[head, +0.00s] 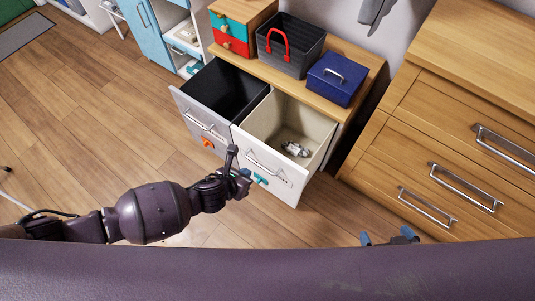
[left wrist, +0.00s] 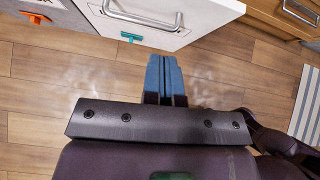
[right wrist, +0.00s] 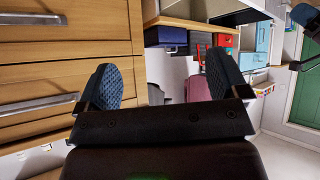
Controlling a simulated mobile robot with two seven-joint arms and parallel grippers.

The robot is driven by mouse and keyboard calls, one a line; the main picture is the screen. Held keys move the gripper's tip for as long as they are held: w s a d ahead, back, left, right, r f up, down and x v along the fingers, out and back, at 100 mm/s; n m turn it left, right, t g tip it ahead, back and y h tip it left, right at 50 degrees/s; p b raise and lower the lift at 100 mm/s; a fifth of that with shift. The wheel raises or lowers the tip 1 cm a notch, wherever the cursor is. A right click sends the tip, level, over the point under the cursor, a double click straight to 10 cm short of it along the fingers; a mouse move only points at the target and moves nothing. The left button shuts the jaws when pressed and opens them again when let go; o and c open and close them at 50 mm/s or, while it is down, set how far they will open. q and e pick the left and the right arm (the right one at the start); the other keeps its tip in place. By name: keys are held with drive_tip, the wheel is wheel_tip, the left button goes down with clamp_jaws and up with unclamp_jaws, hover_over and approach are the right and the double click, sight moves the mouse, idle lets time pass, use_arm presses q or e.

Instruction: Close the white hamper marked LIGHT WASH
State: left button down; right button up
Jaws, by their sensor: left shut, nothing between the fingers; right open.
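The white hamper (head: 293,187) is a pull-out bin, drawn out from the wooden cabinet, with a bar handle and a teal tag (head: 260,179) on its front. Its lettering is too small to read. A small pale crumpled item (head: 297,149) lies inside. My left gripper (head: 242,180) is shut and empty in front of the hamper's left front edge; I cannot tell whether it touches. In the left wrist view its blue fingers (left wrist: 165,75) point toward the white front (left wrist: 165,10). My right gripper (head: 388,237) is open and empty, low at the right, away from the hamper.
A grey hamper (head: 196,118) with an orange tag also stands pulled out, directly left of the white one. A dark basket (head: 290,62) and a blue box (head: 335,78) sit on the cabinet top. A wooden dresser (head: 440,150) stands at the right. Floor to the left is clear.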

use_arm(q)
drive_tip(key=m, duration=0.1)
drive_tip(key=b, duration=0.3)
approach(271, 155)
wheel_tip(271, 155, down, 2)
drive_tip(key=s+a, duration=0.1)
drive_tip(key=s, duration=0.2)
drive_tip(key=w+d+f, duration=0.1)
drive_tip(key=w+d+f+b, duration=0.1)
drive_tip(key=w, duration=0.1)
drive_tip(key=w+d+b, duration=0.1)
drive_tip(key=w, duration=0.1)
drive_tip(key=shift+w+f, duration=0.15)
drive_tip(key=shift+f, duration=0.25)
drive_tip(key=shift+w+d+r, duration=0.1)
drive_tip(key=shift+w+d, duration=0.3)
drive_tip(key=shift+w, duration=0.15)
drive_tip(key=shift+w+d+r+b, duration=0.1)
drive_tip(key=shift+w+b, duration=0.1)
drive_tip(key=shift+b, duration=0.1)
use_arm(e)
drive_tip(key=f, duration=0.2)
drive_tip(key=n, duration=0.1)
drive_tip(key=shift+w+a+f, duration=0.25)
drive_tip(key=shift+a+f, duration=0.1)
drive_tip(key=shift+f, duration=0.05)
drive_tip(key=shift+s+f, duration=0.1)
